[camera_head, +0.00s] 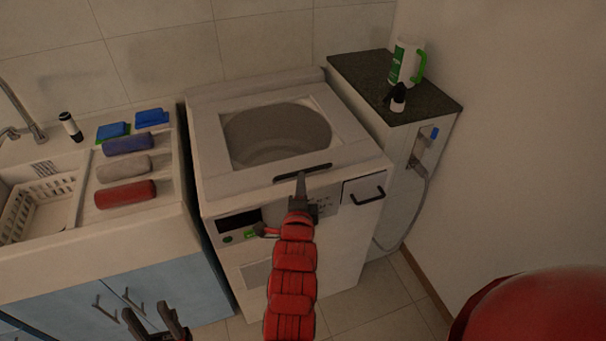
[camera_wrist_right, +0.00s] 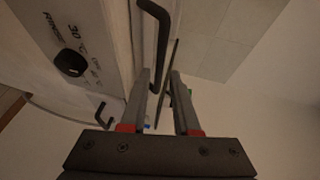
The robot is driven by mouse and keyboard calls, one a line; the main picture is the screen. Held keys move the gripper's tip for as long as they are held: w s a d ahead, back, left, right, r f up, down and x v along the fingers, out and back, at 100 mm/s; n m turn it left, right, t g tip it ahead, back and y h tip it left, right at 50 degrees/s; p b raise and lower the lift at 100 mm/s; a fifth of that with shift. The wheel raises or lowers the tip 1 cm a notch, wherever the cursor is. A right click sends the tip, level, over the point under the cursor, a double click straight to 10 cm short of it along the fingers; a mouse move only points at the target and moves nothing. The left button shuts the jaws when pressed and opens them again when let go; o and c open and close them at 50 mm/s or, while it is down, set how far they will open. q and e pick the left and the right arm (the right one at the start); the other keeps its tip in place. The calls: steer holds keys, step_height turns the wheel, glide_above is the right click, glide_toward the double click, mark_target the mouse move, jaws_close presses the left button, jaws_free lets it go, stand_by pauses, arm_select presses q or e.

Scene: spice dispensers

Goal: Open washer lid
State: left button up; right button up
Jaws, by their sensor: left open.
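The white top-loading washer (camera_head: 352,143) stands in the middle of the head view. Its lid (camera_head: 212,146) lies flat on top, with a large window showing the round drum. A dark lid handle (camera_head: 318,168) runs along the front edge. My right gripper (camera_head: 301,178) is at this handle, above the control panel. In the right wrist view, my right gripper (camera_wrist_right: 160,78) has its fingers apart, with a black bar handle (camera_wrist_right: 160,22) close by the left finger. I cannot tell whether they touch. My left gripper (camera_head: 155,318) is open and empty at the bottom left, away from the washer.
A sink counter (camera_head: 125,222) with a white rack (camera_head: 38,208) and rolled towels (camera_head: 125,193) stands left. A dark-topped cabinet (camera_head: 440,101) with a white and green bottle (camera_head: 403,62) stands right. A small drawer handle (camera_head: 366,195) projects from the washer's front. Tiled floor is free in front.

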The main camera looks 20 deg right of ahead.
mark_target(303, 170)
steer(key=x, duration=0.5)
steer(key=shift+w+p, duration=0.15)
steer(key=shift+p, duration=0.2)
steer(key=shift+w+d+f, duration=0.15)
steer(key=shift+w+f, duration=0.1)
steer(key=shift+w, duration=0.15)
jaws_close()
stand_by(0.8)
